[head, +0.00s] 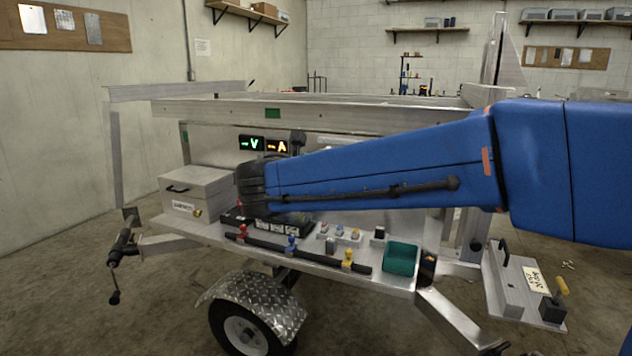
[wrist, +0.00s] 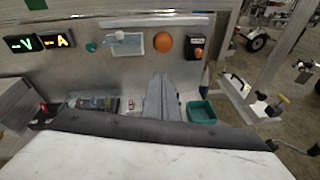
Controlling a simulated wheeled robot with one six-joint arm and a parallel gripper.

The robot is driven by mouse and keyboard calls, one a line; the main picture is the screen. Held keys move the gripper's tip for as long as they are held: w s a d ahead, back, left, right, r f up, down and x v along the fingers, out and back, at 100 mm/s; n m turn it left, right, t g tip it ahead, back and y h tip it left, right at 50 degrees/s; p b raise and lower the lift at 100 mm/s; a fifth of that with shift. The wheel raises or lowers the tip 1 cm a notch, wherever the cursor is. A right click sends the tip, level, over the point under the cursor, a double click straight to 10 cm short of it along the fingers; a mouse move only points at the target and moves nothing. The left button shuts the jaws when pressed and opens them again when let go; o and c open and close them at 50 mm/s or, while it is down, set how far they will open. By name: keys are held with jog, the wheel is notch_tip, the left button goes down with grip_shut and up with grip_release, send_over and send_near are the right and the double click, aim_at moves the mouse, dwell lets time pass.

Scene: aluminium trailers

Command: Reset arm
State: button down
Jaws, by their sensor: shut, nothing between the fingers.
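My blue arm (head: 390,165) reaches across the trailer from the right in the head view. Its dark wrist end (head: 250,188) is above the left part of the trailer deck, in front of the displays. The gripper fingers are hidden in the head view. In the wrist view, my gripper (wrist: 160,82) shows as a grey wedge pointing at the back panel, with the fingers together and nothing held. It appears above the deck, left of a teal bin; whether it touches anything there cannot be told.
The deck (head: 325,258) holds a metal box (head: 195,192), a black bar with coloured clamps (head: 298,250), small blocks and a teal bin (head: 401,258). Open floor lies at the front left.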

jog(key=s+d+f+m+g+y, duration=0.1)
jog(key=s+d+f+m+g, duration=0.4)
jog(key=d, duration=0.7)
jog(key=s+d+f+m+g, duration=0.2)
jog(key=s+d+f+m, duration=0.45)
jog(key=d, duration=0.45)
jog(key=s+d+f+m+g+y, duration=0.1)
jog(key=s+d+f+m+y, duration=0.1)
jog(key=s+f+m, duration=0.4)
jog(key=s+d+f+m+y, duration=0.2)
jog(key=s+f+m+y, duration=0.2)
jog(key=s+m, duration=0.7)
jog(key=shift+s+f+g, duration=0.4)
jog(key=shift+s+f, duration=0.65)
jog(key=shift+s, duration=0.85)
